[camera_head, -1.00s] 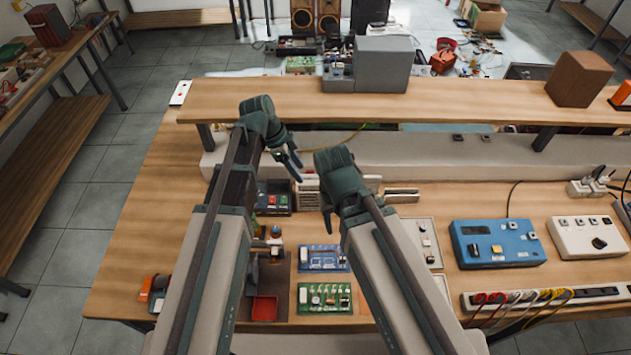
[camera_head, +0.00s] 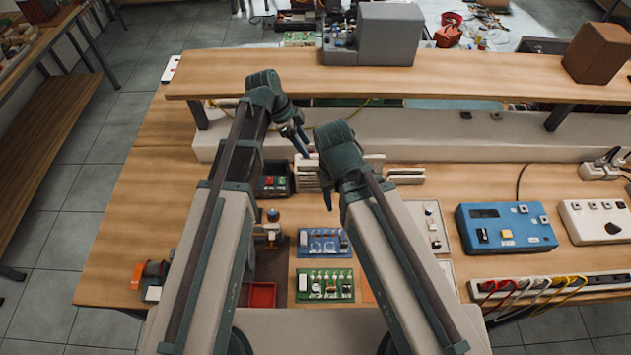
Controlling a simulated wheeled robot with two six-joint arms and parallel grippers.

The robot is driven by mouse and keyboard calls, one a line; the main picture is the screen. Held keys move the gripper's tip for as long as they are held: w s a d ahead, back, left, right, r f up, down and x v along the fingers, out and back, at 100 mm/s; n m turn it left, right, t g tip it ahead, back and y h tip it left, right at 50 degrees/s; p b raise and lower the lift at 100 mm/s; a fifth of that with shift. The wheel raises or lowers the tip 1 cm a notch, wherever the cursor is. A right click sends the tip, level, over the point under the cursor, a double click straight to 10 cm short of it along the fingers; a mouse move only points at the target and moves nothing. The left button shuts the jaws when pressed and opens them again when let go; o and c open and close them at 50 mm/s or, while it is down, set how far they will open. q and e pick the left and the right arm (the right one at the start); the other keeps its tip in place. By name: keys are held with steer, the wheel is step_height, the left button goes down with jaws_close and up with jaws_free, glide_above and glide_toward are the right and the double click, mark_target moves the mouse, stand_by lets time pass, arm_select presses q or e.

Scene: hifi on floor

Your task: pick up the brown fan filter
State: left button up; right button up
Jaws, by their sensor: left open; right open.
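I cannot surely pick out a brown fan filter. A cream slatted part (camera_head: 307,174) stands on the workbench below the shelf, partly hidden by my grippers, and may be a filter. Flat cream slatted pieces (camera_head: 405,176) lie to its right. My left gripper (camera_head: 302,142) is open and empty, in front of the shelf's underside and above the slatted part in the picture. My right gripper (camera_head: 326,188) is open and empty, pointing down beside the slatted part's right side. Neither visibly touches it.
A raised wooden shelf (camera_head: 480,80) spans the bench and carries a grey machine (camera_head: 375,35) and a brown box (camera_head: 598,52). A blue instrument (camera_head: 506,228), a green circuit board (camera_head: 325,285) and a red tray (camera_head: 262,295) sit on the bench. Its left part is mostly clear.

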mark_target(316, 164)
arm_select(q)
steer(key=b+x, duration=0.2)
steer(key=x, duration=0.1)
steer(key=shift+f, duration=0.35)
steer(key=shift+d+r, duration=0.1)
arm_select(e)
step_height(316, 164, down, 3)
steer(key=shift+f, duration=0.2)
steer(key=shift+f, duration=0.1)
arm_select(q)
steer(key=b+x, duration=0.5)
arm_select(e)
step_height(316, 164, down, 5)
steer(key=shift+r, duration=0.15)
arm_select(q)
steer(key=shift+f, duration=0.3)
jaws_close()
